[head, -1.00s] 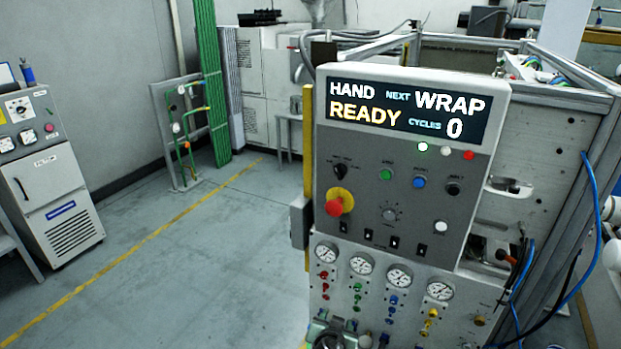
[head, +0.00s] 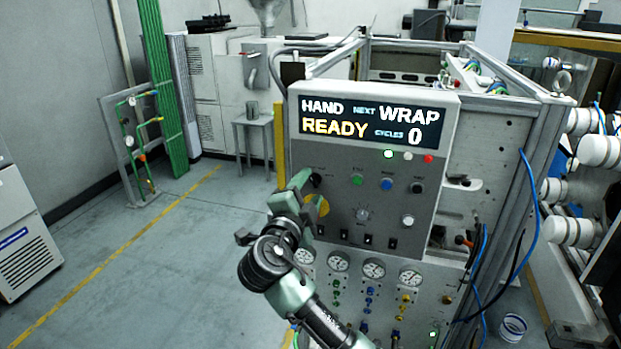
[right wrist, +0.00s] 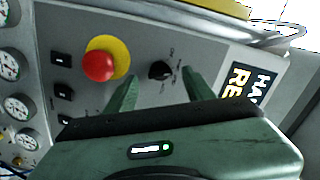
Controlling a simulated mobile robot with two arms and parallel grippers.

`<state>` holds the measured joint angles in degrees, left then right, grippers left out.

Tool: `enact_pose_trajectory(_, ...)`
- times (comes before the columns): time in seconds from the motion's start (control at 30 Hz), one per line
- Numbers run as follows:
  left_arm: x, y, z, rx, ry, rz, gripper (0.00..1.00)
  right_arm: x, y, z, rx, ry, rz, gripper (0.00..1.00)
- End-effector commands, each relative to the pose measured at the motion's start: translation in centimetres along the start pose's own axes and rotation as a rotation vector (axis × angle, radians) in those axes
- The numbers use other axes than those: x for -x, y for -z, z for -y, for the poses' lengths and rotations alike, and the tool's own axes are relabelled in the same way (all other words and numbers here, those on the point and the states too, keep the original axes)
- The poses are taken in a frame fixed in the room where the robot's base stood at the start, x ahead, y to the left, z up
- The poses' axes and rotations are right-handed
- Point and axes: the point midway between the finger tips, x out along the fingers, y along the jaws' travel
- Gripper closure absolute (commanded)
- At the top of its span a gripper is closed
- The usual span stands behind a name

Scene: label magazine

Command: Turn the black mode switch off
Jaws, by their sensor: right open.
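The black mode switch (head: 316,180) is a small knob at the upper left of the grey control panel (head: 335,222). In the right wrist view the mode switch (right wrist: 160,70) shows between and just beyond my two fingertips, with small labels beside it. Its exact setting is too small to read. My right gripper (head: 304,190) is at the left part of the panel, open and empty, its fingers pointing at the switch; it also shows in the right wrist view (right wrist: 160,84). I cannot tell whether a finger touches the panel. My left gripper is not in view.
A red emergency stop (right wrist: 100,66) on a yellow disc sits beside the switch, close to one finger. The display (head: 370,124) reads HAND, NEXT WRAP, READY, CYCLES 0. Another black knob (head: 416,187) is further right. Gauges (head: 373,268) lie below. Floor at left is clear.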

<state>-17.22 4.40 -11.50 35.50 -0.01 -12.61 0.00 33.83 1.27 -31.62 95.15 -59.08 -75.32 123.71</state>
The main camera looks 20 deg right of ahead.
Motion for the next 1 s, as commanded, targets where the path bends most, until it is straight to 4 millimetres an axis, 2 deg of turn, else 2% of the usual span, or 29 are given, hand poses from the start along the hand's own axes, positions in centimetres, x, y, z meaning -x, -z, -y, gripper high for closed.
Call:
enact_pose_trajectory(0.03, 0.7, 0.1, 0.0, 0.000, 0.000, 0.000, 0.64, -0.7, 0.1, 0.3, 0.003, 0.001, -0.001, 0.47)
enact_pose_trajectory(0.17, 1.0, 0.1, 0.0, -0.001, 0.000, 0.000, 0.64, -1.6, 0.0, 0.1, 0.001, 0.000, 0.000, 0.47)
enact_pose_trajectory(0.43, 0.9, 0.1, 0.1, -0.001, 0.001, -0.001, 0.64, -1.8, -0.1, -0.1, 0.000, -0.001, 0.001, 0.47)
enact_pose_trajectory(0.47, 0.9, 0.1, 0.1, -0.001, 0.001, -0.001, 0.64, -1.8, -0.1, -0.1, 0.000, -0.001, 0.001, 0.50)
enact_pose_trajectory(0.63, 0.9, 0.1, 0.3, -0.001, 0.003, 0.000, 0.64, -1.8, -0.1, -0.1, 0.000, -0.001, 0.002, 0.97)
enact_pose_trajectory(0.67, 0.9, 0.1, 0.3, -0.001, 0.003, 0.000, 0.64, -1.8, -0.1, -0.1, 0.001, -0.001, 0.002, 1.00)
enact_pose_trajectory(0.87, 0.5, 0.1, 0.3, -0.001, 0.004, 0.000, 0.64, -1.7, -0.1, -0.2, 0.004, -0.002, 0.002, 1.00)
enact_pose_trajectory(1.0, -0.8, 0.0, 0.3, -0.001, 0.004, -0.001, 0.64, -1.7, -0.3, -0.5, 0.020, -0.002, 0.003, 1.00)
